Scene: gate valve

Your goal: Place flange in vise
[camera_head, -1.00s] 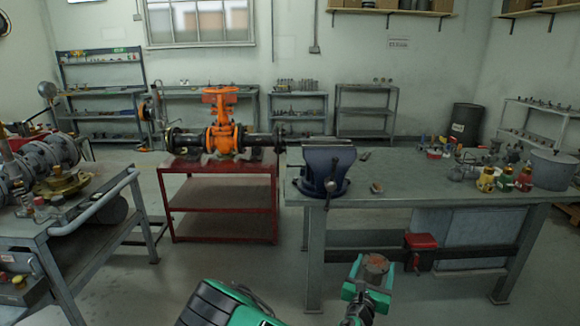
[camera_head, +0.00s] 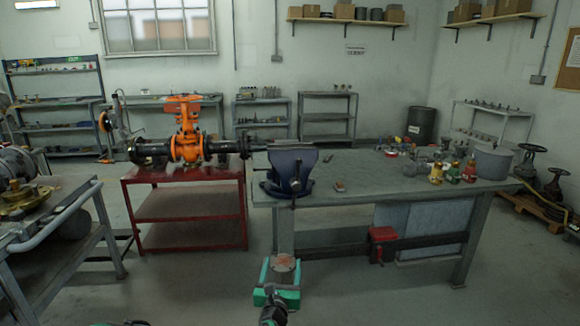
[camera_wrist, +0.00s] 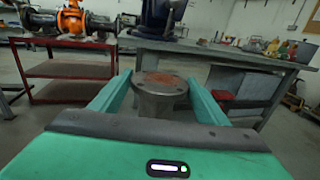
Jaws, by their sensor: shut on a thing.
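My green gripper (camera_head: 283,267) is low in front of the workbench in the head view. It is shut on the flange (camera_wrist: 160,84), a round metal piece with a rusty reddish face and bolt holes. The flange also shows between the fingers in the head view (camera_head: 284,262). The dark blue vise (camera_head: 290,168) is mounted at the left front corner of the grey workbench (camera_head: 380,190). The flange is below and apart from the vise. The gap between the vise jaws is hard to make out. In the wrist view only the vise's lower part (camera_wrist: 163,18) shows.
A small loose part (camera_head: 339,186) lies right of the vise. Several valves and a bucket (camera_head: 491,162) stand on the bench's right. A red trolley (camera_head: 190,207) carries an orange gate valve (camera_head: 186,146). A grey table (camera_head: 60,230) stands left. The floor between is open.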

